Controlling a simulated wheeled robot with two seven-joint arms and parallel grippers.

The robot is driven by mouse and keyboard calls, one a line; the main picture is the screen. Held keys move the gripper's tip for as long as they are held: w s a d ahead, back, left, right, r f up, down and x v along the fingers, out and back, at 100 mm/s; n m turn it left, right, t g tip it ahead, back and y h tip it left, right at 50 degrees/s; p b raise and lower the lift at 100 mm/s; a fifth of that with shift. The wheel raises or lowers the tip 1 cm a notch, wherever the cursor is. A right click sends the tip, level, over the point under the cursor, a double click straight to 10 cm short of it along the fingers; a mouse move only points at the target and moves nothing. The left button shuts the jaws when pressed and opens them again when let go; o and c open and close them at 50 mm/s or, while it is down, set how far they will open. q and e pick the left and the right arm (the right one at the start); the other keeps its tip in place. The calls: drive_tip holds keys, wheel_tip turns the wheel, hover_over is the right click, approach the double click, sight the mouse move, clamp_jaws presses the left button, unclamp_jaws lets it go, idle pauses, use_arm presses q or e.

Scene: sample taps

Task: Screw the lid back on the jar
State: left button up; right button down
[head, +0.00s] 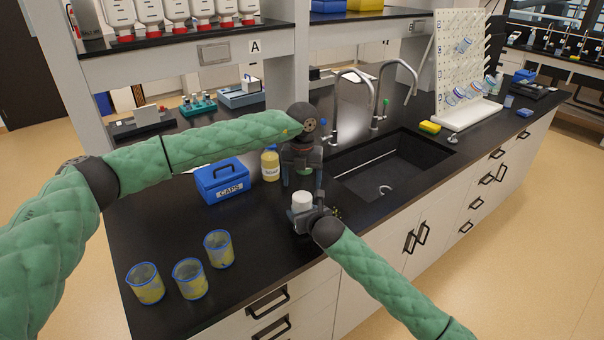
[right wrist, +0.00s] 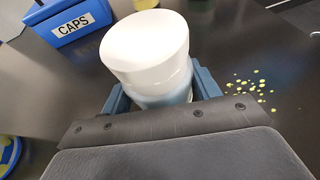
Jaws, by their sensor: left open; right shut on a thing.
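The jar (right wrist: 165,93) is held upright between the blue fingers of my right gripper (right wrist: 160,98), low over the black counter. A white lid (right wrist: 145,42) sits on top of it, looking slightly tilted in the right wrist view; I cannot tell whether it is threaded. In the head view the white lid (head: 302,198) shows above my right gripper (head: 309,214). My left gripper (head: 302,183) points down, open, just above and behind the lid, apart from it as far as I can see. Something green shows between its fingers; I cannot tell what it is.
A blue CAPS box (head: 222,182) and a yellowish bottle (head: 270,166) stand left of the grippers. Several blue-rimmed beakers (head: 189,279) stand at the front left. Yellow drops (right wrist: 250,88) lie on the counter beside the jar. The sink (head: 390,165) is at right.

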sight(302, 196)
use_arm(q)
drive_tip(key=shift+f, duration=2.75)
drive_tip(key=c, duration=1.1)
drive_tip(key=m, duration=1.4)
drive_tip(key=o, duration=1)
